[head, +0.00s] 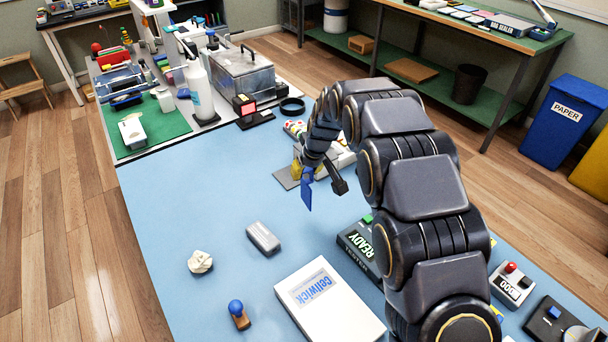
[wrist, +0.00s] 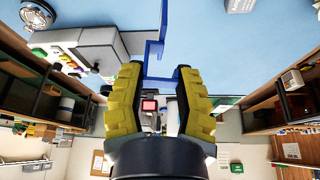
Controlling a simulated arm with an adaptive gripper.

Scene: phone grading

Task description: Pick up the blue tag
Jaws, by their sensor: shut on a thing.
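The blue tag (head: 307,197) hangs at the end of my gripper (head: 303,174) in the head view, above the blue mat. In the wrist view the tag (wrist: 153,48) shows as a thin blue angled shape reaching from the yellow fingertips of my gripper (wrist: 160,75) to the top edge. My gripper is shut on the tag. A gap shows between the lower parts of the fingers. The exact contact at the fingertips is hard to make out.
The blue mat (head: 200,215) has free room at left. A grey block (head: 263,238), crumpled paper (head: 200,262), a blue-knobbed stamp (head: 238,313) and a white Cellwick box (head: 330,300) lie in front. A READY tester (head: 358,245) stands beside my arm. A spray bottle (head: 198,88) stands behind.

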